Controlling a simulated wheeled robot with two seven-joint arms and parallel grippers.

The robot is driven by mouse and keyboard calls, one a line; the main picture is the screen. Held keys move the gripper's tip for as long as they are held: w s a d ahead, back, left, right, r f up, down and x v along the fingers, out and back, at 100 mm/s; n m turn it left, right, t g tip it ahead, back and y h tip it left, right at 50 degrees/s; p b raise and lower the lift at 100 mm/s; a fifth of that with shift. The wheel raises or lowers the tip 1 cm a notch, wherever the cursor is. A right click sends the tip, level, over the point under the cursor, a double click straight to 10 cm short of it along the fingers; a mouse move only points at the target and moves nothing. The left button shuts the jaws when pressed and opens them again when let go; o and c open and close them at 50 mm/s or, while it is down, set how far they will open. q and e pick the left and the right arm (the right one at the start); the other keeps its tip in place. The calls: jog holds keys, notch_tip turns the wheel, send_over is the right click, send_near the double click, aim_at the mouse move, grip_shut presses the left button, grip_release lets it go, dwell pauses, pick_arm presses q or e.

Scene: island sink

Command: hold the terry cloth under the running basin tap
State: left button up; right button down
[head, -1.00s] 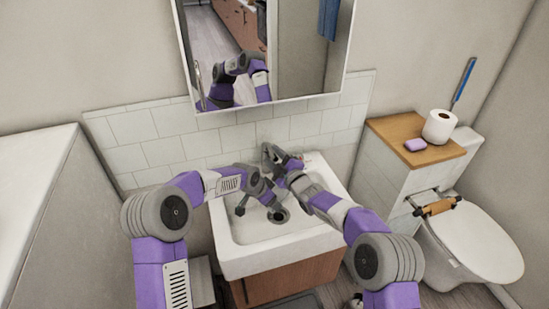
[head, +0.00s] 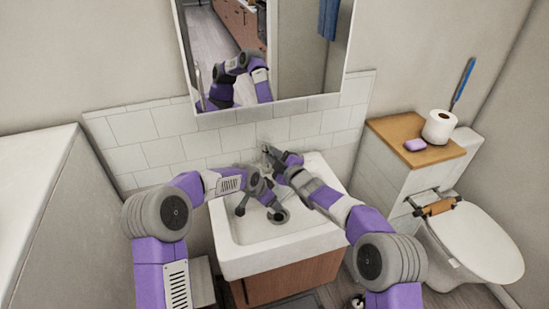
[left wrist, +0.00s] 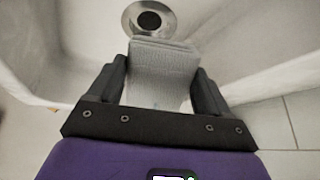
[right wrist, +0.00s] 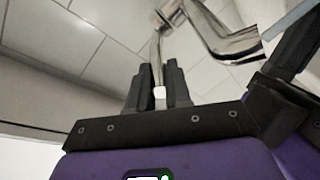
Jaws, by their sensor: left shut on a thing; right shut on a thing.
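The grey terry cloth (left wrist: 162,75) is between the fingers of my left gripper (left wrist: 160,88), which is shut on it. The cloth hangs over the white basin (head: 240,258) beside the drain (left wrist: 148,20); in the head view my own gripper mostly hides it. My right gripper (right wrist: 158,88) is shut on the thin lever of the basin tap (right wrist: 157,60), at the back of the basin. The tap's chrome spout (right wrist: 225,42) curves to the right in the right wrist view. A pale bluish strip (right wrist: 290,20) shows beyond the spout's end; I cannot tell for sure that it is water.
My two grippers are close together over the basin. A mirror (head: 300,50) hangs above the tiled wall. To the right are a wooden-topped cabinet (head: 390,131) with a paper roll (head: 439,127) and purple soap (head: 415,145), and a toilet (head: 480,240).

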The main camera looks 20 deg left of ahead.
jog(key=shift+w+r, duration=0.1)
jog(key=shift+r, duration=0.1)
jog(key=c, duration=1.1)
grip_release()
jog(key=shift+o, duration=0.2)
jog(key=v, duration=1.2)
jog(key=shift+r, duration=0.2)
